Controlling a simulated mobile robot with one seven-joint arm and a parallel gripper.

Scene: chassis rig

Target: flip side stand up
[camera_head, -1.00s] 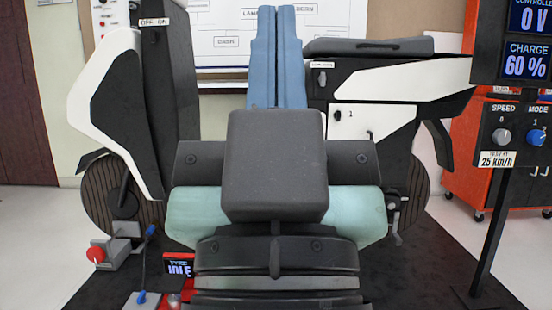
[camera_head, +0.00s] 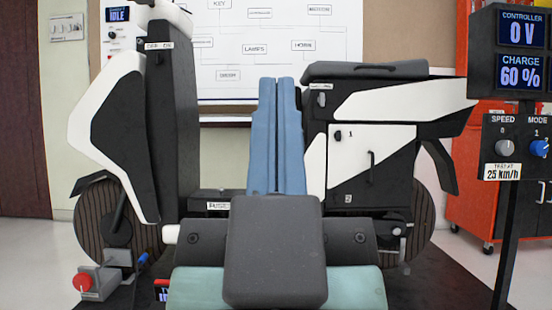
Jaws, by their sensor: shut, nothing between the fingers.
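A black and white scooter stands side-on, with its front shield (camera_head: 125,135) at left and its seat section (camera_head: 365,150) at right. A small grey metal bracket with a short lever (camera_head: 402,252) hangs low beside the right wheel; it looks like the side stand, pointing down, but it is small and I cannot be sure. My gripper (camera_head: 277,84) is in the middle, its two long blue fingers side by side and closed with nothing between them. It appears in front of the scooter's middle, left of the lever and apart from it. My arm hides the lower middle.
A display post (camera_head: 510,150) with speed and mode knobs stands at right, before an orange cabinet (camera_head: 465,200). A red-knobbed grey box (camera_head: 98,280) is at lower left. A diagram board (camera_head: 290,45) hangs behind. Pale floor is clear at far left.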

